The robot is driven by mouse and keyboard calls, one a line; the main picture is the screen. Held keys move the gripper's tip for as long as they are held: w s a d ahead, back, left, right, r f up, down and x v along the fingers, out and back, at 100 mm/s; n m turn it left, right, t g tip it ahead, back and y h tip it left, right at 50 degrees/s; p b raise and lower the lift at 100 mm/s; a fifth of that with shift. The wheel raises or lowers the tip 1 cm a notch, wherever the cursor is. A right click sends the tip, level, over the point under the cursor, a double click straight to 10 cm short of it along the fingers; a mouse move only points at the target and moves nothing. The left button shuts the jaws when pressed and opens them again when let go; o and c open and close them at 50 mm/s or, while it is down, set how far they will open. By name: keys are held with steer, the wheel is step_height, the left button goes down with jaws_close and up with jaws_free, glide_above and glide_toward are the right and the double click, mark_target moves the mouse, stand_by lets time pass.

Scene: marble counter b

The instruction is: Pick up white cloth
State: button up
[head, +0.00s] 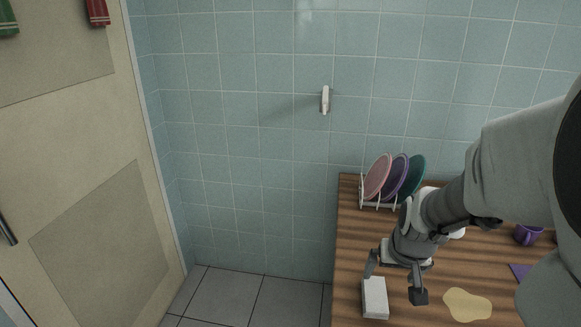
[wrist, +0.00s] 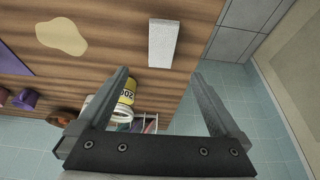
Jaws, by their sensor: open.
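A white rectangular block-like thing, which looks like the folded white cloth (head: 375,297), lies on the wooden counter near its left edge. It also shows at the top of the wrist view (wrist: 163,43), ahead of the fingertips. My gripper (head: 394,281) is open above the counter, close to the cloth and slightly to its right in the head view. In the wrist view my gripper (wrist: 160,75) has nothing between its fingers, and the cloth is apart from them.
A rack with pink, purple (head: 396,176) and teal plates stands at the counter's back left. A pale yellow flat patch (head: 467,304) lies right of the cloth. A purple mug (head: 528,234) is farther right. A yellow labelled can (wrist: 127,92) shows beside one finger.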

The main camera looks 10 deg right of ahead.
steer(key=b, duration=0.3)
glide_above(376, 292)
steer(key=s, duration=0.3)
steer(key=f, duration=0.8)
steer(key=shift+w+a, duration=0.1)
steer(key=shift+a, duration=0.15)
steer(key=shift+w+b+x, duration=0.2)
steer(key=shift+b+x, duration=1.5)
steer(key=shift+x, duration=1.35)
steer(key=shift+a+r, duration=0.1)
steer(key=shift+r, duration=0.1)
steer(key=c, duration=1.3)
steer(key=shift+r, duration=0.1)
steer(key=shift+r+p, duration=0.45)
steer(key=shift+r, duration=0.05)
step_height(376, 292, up, 4)
steer(key=shift+s+f+p, duration=0.1)
steer(key=shift+f+p, duration=0.05)
steer(key=shift+p, duration=0.85)
steer(key=s+d+r+p, duration=0.4)
steer(key=s+d+r, duration=0.2)
steer(key=d, duration=0.3)
steer(key=shift+d+p, duration=0.4)
steer(key=shift+s, duration=0.1)
